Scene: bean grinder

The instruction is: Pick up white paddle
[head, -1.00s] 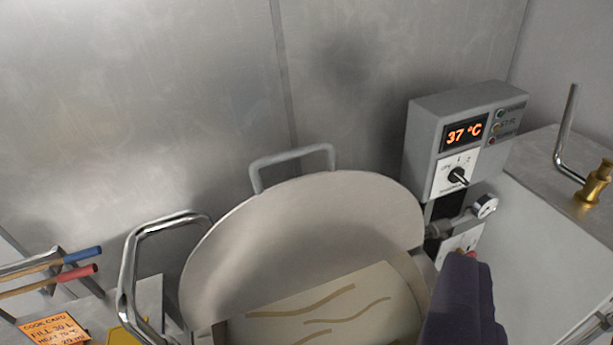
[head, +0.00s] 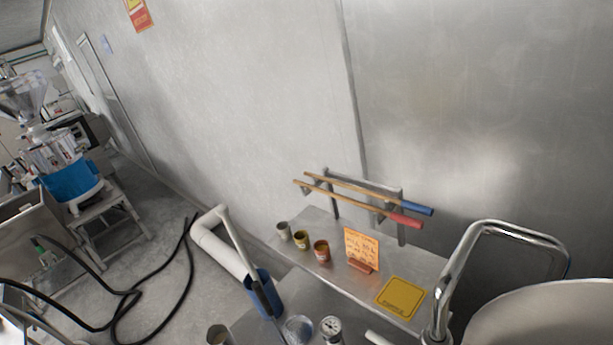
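I cannot make out a white paddle for certain. A white rod-like end (head: 379,339) shows at the bottom edge, beside the dial gauge, and the rest of it is cut off. A slim pale-and-dark stick (head: 243,255) leans in a blue container (head: 259,305) left of the metal table. Two wooden sticks, one with a blue end (head: 418,210) and one with a red end (head: 405,220), lie across a rack at the wall. My gripper does not show in this view.
A steel table (head: 318,271) holds small cups (head: 321,250), an orange card (head: 362,246) and a yellow pad (head: 400,298). A large pot (head: 540,318) with a bent metal handle (head: 461,270) stands at right. Black hoses (head: 150,286) cross the open floor at left.

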